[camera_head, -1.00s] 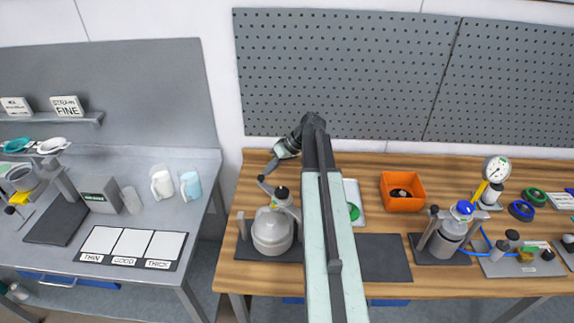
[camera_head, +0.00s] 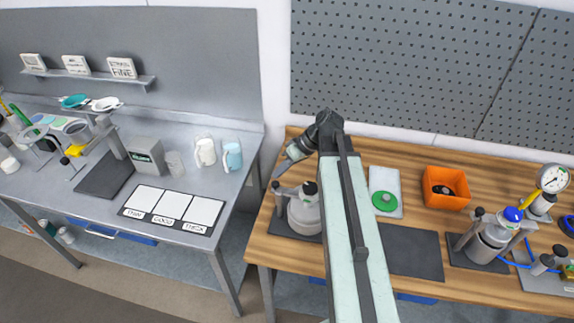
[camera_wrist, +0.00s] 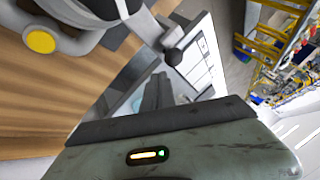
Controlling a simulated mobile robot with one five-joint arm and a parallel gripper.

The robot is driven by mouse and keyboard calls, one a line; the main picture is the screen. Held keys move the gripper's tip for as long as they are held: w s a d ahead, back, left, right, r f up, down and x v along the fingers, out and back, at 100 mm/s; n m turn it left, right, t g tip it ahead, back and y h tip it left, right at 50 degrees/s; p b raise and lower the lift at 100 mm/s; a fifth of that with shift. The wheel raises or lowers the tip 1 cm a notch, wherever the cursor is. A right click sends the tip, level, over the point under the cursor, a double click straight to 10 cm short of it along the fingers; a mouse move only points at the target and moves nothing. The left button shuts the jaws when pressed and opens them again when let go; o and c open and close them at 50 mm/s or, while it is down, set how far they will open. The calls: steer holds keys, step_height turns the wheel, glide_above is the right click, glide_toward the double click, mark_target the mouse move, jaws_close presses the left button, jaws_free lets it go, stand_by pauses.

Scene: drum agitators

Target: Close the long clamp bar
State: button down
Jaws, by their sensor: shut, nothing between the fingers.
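A silver drum (camera_head: 304,216) stands at the left end of the wooden bench, partly behind my arm. At its top is a dark-knobbed clamp; a grey bar (camera_head: 290,190) shows at its upper left, small and hard to make out. My gripper (camera_head: 279,171) is shut and empty, just above and left of the drum top. I cannot tell whether it touches the bar. In the wrist view a grey bar ends in a dark ball knob (camera_wrist: 172,57), beside a pale round part with a yellow disc (camera_wrist: 41,41). The fingertips are not clear there.
An orange bin (camera_head: 446,188), a green disc (camera_head: 384,201) on a pale tray and a second clamped vessel (camera_head: 487,240) stand to the right of my arm. A grey bench (camera_head: 228,177) with cards and cups is at the left, across a gap. A pegboard (camera_head: 400,70) rises behind.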

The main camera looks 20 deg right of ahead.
steer(key=shift+s+a, duration=0.35)
steer(key=shift+a, duration=0.15)
steer(key=w+d+r+p, duration=0.6)
steer(key=d+r+p, duration=0.1)
steer(key=r+p, duration=0.1)
steer(key=shift+d, duration=0.2)
stand_by(0.3)
